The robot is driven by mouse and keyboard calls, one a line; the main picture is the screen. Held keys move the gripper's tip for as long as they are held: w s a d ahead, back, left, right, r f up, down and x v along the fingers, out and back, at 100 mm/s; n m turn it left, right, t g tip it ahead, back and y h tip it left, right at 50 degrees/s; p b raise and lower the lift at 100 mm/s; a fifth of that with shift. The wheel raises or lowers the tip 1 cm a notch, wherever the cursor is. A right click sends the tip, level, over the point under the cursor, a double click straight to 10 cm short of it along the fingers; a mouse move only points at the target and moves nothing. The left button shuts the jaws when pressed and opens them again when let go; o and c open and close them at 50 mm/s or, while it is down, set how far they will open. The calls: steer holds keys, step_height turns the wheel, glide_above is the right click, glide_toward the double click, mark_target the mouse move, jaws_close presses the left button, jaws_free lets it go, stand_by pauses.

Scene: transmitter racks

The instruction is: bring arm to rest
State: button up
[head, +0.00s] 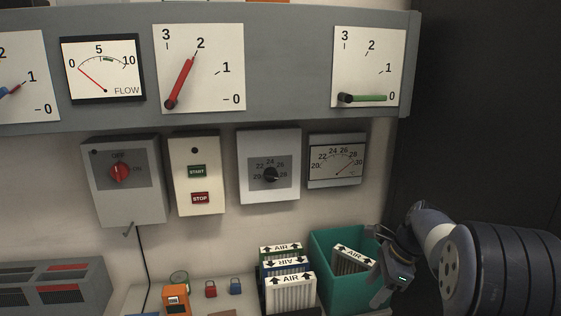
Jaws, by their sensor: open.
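My gripper (384,276) is at the lower right in the head view, at the end of my bent dark arm. It is open, and I see nothing held in it. It is in front of the right side of a teal bin (321,252) and hides part of that side. A white pleated filter marked AIR (351,259) stands tilted inside the bin, just left of the gripper. I cannot tell whether the gripper touches the bin.
Several AIR filters (290,291) stand left of the bin. An orange device (176,299), a red padlock (210,289) and a blue padlock (235,286) are further left. Control boxes (127,200) and a grey lever panel (285,75) are on the wall. A dark cabinet (480,120) is at right.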

step_height(320, 180, down, 7)
steer(key=s+a+n+g+b, duration=0.1)
steer(key=a+n+g+b, duration=0.1)
steer(key=n, duration=0.4)
steer(key=shift+s+a+h, duration=0.3)
